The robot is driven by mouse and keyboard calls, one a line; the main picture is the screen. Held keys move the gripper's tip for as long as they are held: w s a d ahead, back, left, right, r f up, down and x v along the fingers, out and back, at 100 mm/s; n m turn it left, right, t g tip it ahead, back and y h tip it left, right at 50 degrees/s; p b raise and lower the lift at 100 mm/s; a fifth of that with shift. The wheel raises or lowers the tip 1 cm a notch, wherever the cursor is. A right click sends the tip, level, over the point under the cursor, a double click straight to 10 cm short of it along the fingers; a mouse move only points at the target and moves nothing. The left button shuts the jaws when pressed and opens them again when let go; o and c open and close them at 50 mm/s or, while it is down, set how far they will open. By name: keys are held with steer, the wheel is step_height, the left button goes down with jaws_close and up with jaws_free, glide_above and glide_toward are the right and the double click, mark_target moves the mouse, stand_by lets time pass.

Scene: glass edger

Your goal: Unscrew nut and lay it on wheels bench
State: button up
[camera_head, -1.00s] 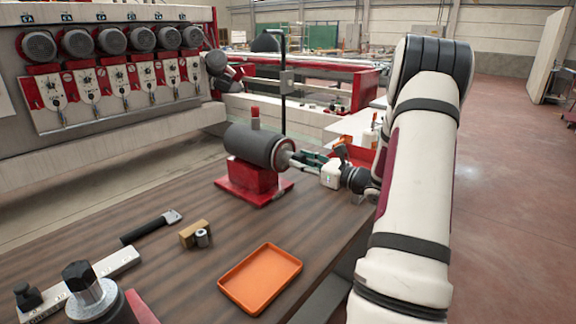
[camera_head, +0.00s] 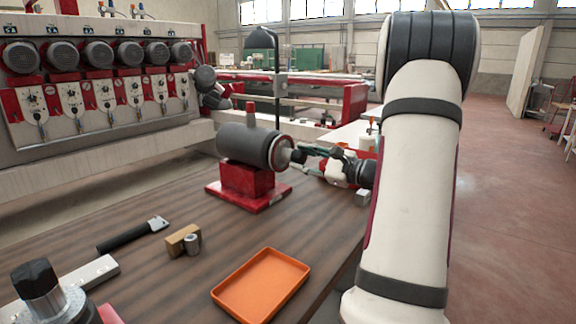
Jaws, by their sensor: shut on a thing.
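A grey cylindrical motor-like spindle unit (camera_head: 245,146) sits on a red base on the dark wooden bench (camera_head: 325,225). Its shaft end points right. My gripper (camera_head: 301,155) is at that shaft end, coming in from the right, with its fingers closed around a small pale metal piece, seemingly the nut. The piece is mostly hidden by the fingers, and I cannot tell whether it is still on the thread.
An orange tray (camera_head: 218,292) lies empty on the bench front. A wrench with a black handle (camera_head: 124,239), a wooden block (camera_head: 178,240) with a metal cylinder (camera_head: 193,245), and a small metal block (camera_head: 362,198) stand around it. A lamp (camera_head: 261,40) rises behind the spindle.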

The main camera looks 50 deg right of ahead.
steer(key=shift+d+n+b, duration=0.1)
steer(key=shift+n+b, duration=1.3)
steer(key=shift+b, duration=0.65)
steer(key=shift+r+n+b, duration=0.1)
steer(key=shift+n+b, duration=0.2)
steer(key=shift+b, duration=0.1)
steer(key=o, duration=1.1)
steer(key=shift+p, duration=0.3)
